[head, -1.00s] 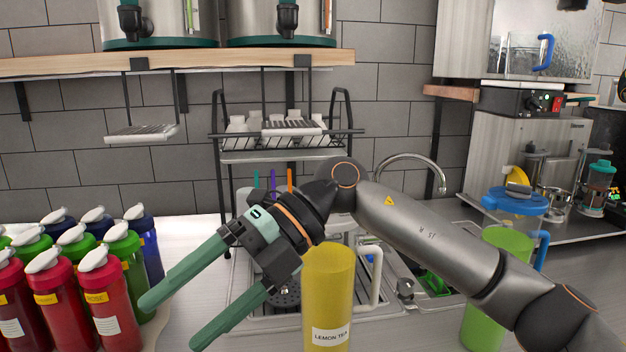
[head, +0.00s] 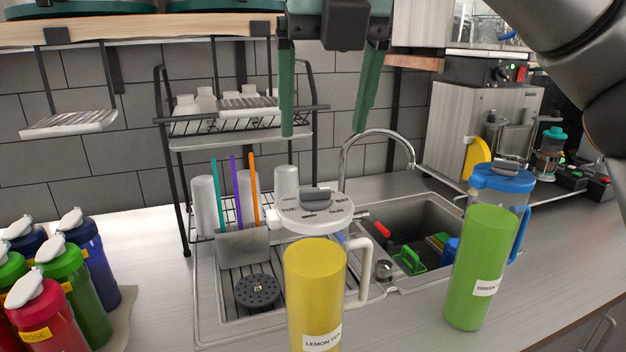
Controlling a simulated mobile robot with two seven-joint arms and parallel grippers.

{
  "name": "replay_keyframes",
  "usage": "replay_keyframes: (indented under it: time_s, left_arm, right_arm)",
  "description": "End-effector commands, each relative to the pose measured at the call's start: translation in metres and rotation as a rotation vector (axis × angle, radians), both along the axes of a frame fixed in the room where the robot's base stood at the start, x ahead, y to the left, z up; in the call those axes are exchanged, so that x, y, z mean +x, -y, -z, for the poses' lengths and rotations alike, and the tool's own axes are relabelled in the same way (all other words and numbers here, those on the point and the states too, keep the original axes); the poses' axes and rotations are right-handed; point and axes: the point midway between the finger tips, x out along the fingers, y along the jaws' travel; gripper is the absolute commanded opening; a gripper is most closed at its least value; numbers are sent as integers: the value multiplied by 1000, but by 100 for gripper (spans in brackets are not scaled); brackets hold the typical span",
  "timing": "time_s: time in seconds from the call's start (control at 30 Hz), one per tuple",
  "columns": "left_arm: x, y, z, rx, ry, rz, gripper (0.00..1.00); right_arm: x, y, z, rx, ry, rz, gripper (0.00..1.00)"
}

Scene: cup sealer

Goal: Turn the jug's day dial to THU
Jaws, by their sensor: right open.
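The jug of yellow lemon tea (head: 316,290) stands upright on the counter at the centre front, with a white handle on its right. Its white lid is the day dial (head: 290,222), with a grey raised knob (head: 316,194) on top. Day letters ring the lid; TUE, SUN and SAT seem readable, but the small print leaves the set day unclear. My right gripper (head: 324,132) is above and apart from the lid, open and empty, with its green fingers pointing down on either side of the knob in the picture. My left gripper is not in view.
A jug of green tea (head: 481,265) with a blue lid stands to the right. Capped bottles (head: 83,261) crowd the left. Behind the lemon tea jug are a drying rack (head: 178,150), upright straws, and a sink (head: 400,225) with a curved tap.

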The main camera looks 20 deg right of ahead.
Motion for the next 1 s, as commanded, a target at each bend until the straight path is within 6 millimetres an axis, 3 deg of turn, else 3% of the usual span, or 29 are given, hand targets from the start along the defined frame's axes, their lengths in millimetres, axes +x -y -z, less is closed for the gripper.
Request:
replay_keyframes:
  time_s: [0.5, 0.7, 1.0]
  left_arm:
    - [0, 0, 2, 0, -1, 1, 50]
    - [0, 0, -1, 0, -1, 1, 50]
    - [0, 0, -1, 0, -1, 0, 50]
  right_arm:
    - [33, 4, 82, 4, -5, -3, 83]
    - [39, 4, 97, 3, -2, -3, 83]
    - [41, 5, 101, 3, -1, -2, 83]
